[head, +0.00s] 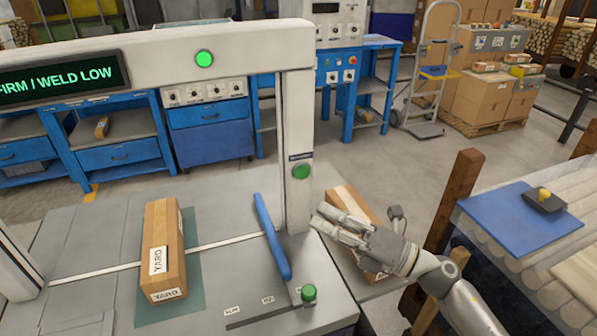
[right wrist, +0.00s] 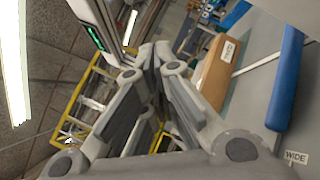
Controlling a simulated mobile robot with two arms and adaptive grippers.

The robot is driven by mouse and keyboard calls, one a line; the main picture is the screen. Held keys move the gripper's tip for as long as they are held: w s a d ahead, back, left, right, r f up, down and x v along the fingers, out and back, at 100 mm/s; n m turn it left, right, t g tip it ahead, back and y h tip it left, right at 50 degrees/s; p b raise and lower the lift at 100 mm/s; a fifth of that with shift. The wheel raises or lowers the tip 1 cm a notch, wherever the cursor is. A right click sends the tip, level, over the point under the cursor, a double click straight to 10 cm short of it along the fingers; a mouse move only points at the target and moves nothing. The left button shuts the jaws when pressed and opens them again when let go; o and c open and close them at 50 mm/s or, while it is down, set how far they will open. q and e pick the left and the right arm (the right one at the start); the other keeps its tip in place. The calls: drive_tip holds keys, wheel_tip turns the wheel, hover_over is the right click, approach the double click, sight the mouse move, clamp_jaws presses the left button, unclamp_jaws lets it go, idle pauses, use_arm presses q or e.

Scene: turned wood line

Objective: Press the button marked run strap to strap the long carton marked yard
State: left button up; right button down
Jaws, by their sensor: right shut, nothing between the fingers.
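The long carton marked YARD (head: 162,240) lies on the grey machine table, over a green patch under the arch. It also shows in the right wrist view (right wrist: 214,78). A green button (head: 301,171) sits on the arch's right post, under a small label too small to read. A green knob (head: 308,293) stands at the table's front right, by a slot with size labels. My right gripper (head: 323,218) is shut and empty, right of the post and below the button, apart from it. Its closed fingers fill the middle of the right wrist view (right wrist: 152,58). My left gripper is out of view.
A blue bar (head: 271,238) stands between the carton and right post. A display (head: 60,80) on the arch reads "FIRM / WELD LOW", with a lit green lamp (head: 204,58) beside it. Another carton (head: 345,199) lies behind my right gripper. Rollers with a blue mat (head: 505,222) are at right.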

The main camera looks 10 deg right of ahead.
sight(302, 172)
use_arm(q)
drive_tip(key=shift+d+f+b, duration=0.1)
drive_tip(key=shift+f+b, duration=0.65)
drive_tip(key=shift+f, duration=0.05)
use_arm(e)
drive_tip(key=w+a, duration=0.1)
drive_tip(key=w, duration=0.7)
drive_tip(key=shift+w+a, duration=0.4)
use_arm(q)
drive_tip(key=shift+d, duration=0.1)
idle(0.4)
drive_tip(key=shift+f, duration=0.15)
use_arm(e)
drive_tip(key=shift+w, duration=0.4)
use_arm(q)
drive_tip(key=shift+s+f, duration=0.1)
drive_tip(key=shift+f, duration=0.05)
use_arm(e)
drive_tip(key=shift+w+a, duration=0.1)
drive_tip(key=shift+w, duration=0.25)
drive_tip(key=shift+s, duration=0.1)
idle(0.4)
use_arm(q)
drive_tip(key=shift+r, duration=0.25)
use_arm(e)
drive_tip(key=shift+s, duration=0.7)
